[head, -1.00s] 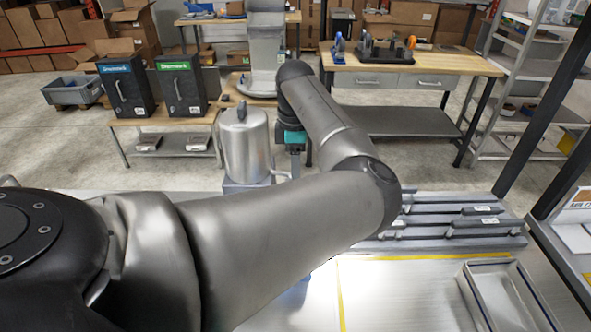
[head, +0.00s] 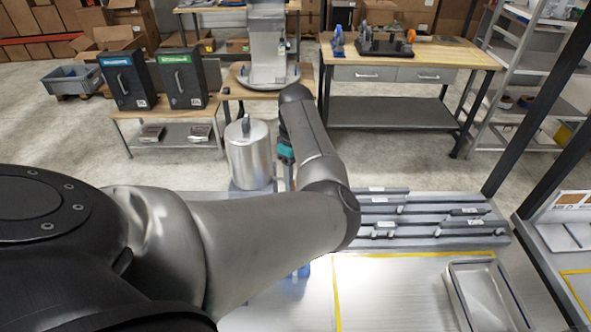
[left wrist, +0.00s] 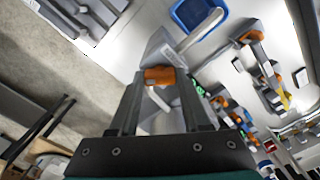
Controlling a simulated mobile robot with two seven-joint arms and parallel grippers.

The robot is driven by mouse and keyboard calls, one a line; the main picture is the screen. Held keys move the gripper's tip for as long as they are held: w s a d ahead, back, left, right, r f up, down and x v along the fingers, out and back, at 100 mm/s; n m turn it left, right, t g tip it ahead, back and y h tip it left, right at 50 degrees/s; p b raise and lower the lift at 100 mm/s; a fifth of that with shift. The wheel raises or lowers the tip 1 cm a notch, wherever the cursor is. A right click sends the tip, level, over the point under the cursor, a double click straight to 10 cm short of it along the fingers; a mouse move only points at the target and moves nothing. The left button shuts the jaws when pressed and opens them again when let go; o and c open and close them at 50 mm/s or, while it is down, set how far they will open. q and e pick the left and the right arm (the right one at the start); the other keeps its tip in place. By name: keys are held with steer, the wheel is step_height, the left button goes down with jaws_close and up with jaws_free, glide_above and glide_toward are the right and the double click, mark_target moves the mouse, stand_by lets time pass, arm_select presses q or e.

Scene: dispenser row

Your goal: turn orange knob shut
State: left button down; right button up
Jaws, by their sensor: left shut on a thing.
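The orange knob (left wrist: 160,75) shows in the left wrist view between the fingertips of my left gripper (left wrist: 160,85). It sits on a pale grey fitting (left wrist: 160,48). The gripper is shut on the knob. In the head view, my left arm reaches across the picture. Its teal wrist part shows beside a silver lidded tank (head: 249,155), while the fingers and the knob are hidden behind the arm. I cannot tell from the frames how far the knob is turned. My right gripper is in neither view.
A blue cup (left wrist: 197,15) is near the knob in the left wrist view. Several other orange and green parts stand to the right there. In the head view, grey rails (head: 430,220) and an open tray (head: 490,290) lie on the bench right of my arm.

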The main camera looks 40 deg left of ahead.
arm_select(q)
steer(key=m, duration=0.4)
steer(key=shift+m, duration=0.4)
steer(key=m, duration=0.5)
steer(key=shift+m, duration=0.4)
steer(key=shift+c, duration=1.8)
jaws_free()
step_height(320, 180, up, 15)
steer(key=shift+r, duration=0.15)
